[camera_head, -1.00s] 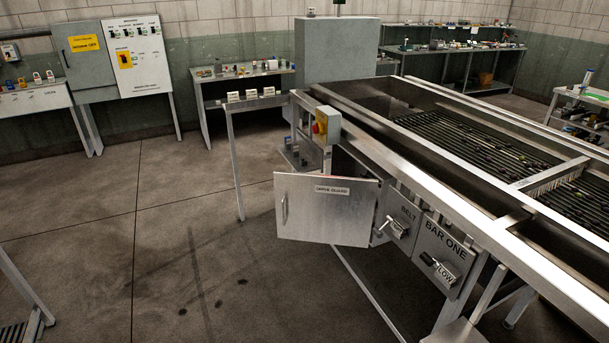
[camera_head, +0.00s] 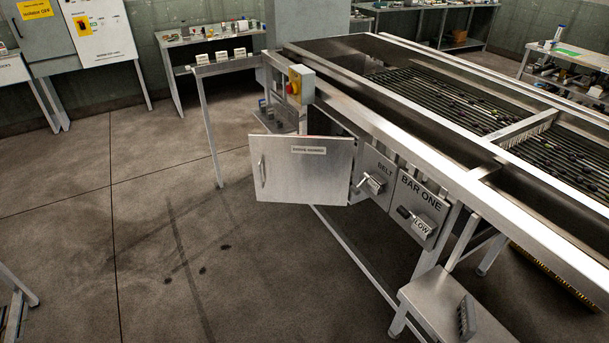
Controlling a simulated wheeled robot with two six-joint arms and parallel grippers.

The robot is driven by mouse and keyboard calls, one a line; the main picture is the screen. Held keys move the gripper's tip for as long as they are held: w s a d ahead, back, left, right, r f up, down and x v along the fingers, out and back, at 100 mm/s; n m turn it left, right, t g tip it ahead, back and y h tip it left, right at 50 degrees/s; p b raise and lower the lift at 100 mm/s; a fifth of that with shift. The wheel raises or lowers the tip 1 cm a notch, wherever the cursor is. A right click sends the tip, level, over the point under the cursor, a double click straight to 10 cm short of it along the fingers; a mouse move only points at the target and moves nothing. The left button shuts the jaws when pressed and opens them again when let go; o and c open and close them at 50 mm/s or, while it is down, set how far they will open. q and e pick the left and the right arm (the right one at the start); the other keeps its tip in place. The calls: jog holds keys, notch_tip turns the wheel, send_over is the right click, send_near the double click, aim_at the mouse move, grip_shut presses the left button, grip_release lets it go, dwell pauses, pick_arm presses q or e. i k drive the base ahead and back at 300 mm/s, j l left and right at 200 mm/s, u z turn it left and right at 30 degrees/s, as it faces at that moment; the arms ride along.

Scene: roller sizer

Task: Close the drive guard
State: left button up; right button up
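The drive guard (camera_head: 302,176) is a flat metal door with a label near its top right and a vertical handle (camera_head: 262,171) at its left edge. It stands swung open from the side of the roller sizer (camera_head: 437,152), out over the floor, with its right edge near the belt panel. Part of the opening shows behind and above it, with machine parts (camera_head: 280,119) inside. Neither of my grippers is in the head view.
The belt panel (camera_head: 382,167) and bar one panel (camera_head: 411,198) with crank handles sit right of the guard. A red and yellow switch box (camera_head: 301,84) is above it. A metal step (camera_head: 447,289) stands front right. The floor left of the guard is clear.

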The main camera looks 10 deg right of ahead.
aim_at(301, 169)
jog(key=i+j+z, duration=0.3)
jog(key=i, duration=0.25)
jog(key=i+j+z, duration=0.3)
jog(key=i, duration=0.25)
jog(key=i+j+z, duration=0.3)
jog(key=i, duration=0.2)
